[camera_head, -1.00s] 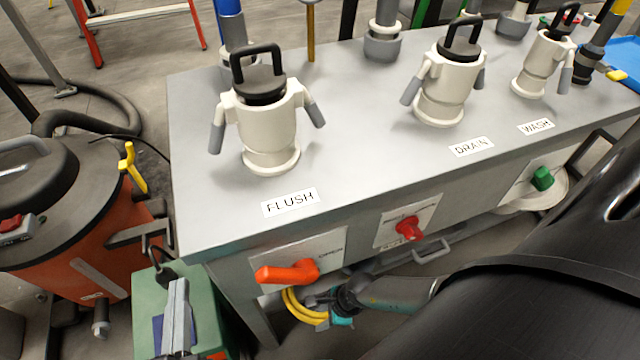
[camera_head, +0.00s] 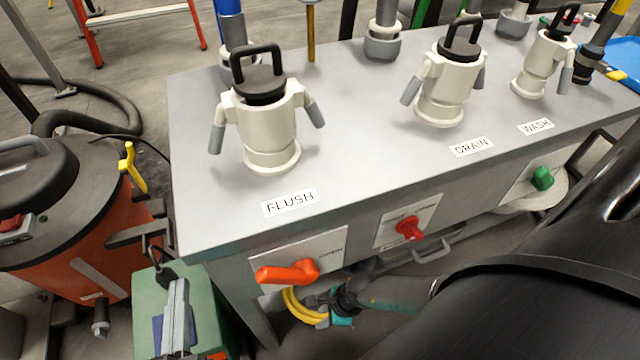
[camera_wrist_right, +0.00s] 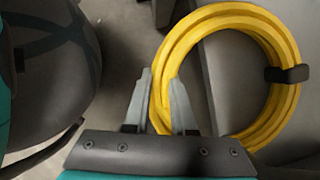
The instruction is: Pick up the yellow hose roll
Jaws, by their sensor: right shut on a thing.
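The yellow hose roll (camera_head: 296,308) shows in part below the front panel of the grey bench in the head view; the panel and my gripper hide the rest. In the right wrist view the roll (camera_wrist_right: 288,110) is a round coil with a black strap on its right side. My right gripper (camera_head: 318,300) is at the roll's right side in the head view. In the wrist view the right gripper (camera_wrist_right: 160,80) has one finger on each side of the coil's left part, shut on it. My left gripper is not in view.
The grey bench (camera_head: 340,150) stands above the roll, with an orange lever (camera_head: 290,272) and a red knob (camera_head: 409,228) on its front. A green box (camera_head: 150,310) and an orange drum (camera_head: 70,250) stand left of it. A grey handle (camera_head: 432,252) shows below the panel.

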